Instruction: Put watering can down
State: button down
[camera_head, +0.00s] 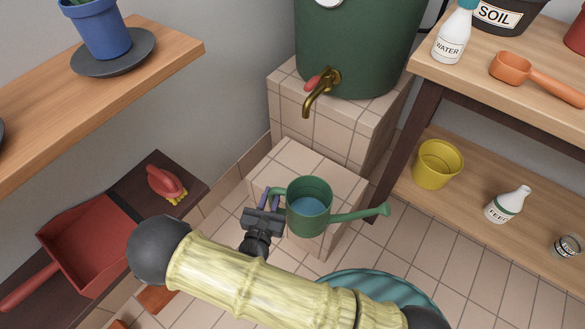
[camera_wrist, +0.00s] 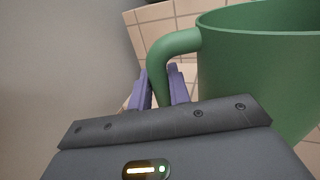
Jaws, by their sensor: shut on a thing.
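The green watering can (camera_head: 309,207) is upright at the tiled step (camera_head: 345,180) below the tap, with blue water inside and its spout pointing right. I cannot tell whether its base touches the step. My gripper (camera_head: 268,198) is at the can's left side, shut on its handle. In the wrist view the purple fingers of my gripper (camera_wrist: 162,88) stand on both sides of the green handle (camera_wrist: 172,44), and the can body (camera_wrist: 260,60) fills the right side.
A green barrel (camera_head: 355,45) with a brass tap (camera_head: 322,92) stands on a higher tiled block behind. A wooden shelf unit on the right holds a yellow pot (camera_head: 437,164) and a feed bottle (camera_head: 507,204). A red dustpan (camera_head: 85,250) lies at left. A teal round object (camera_head: 385,287) is in front.

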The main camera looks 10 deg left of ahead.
jog(key=w+b, duration=0.5)
jog(key=w, duration=0.9)
jog(key=shift+w+a, duration=0.15)
jog(key=f+b, duration=0.1)
jog(key=b, duration=0.1)
jog(key=w+f+b, duration=0.1)
jog(key=f, duration=0.1)
jog(key=shift+w+f+b, duration=0.15)
jog(key=shift+f+b, duration=0.05)
jog(key=shift+b, duration=0.2)
jog(key=shift+f, duration=0.15)
jog(key=c, duration=1.3)
grip_release()
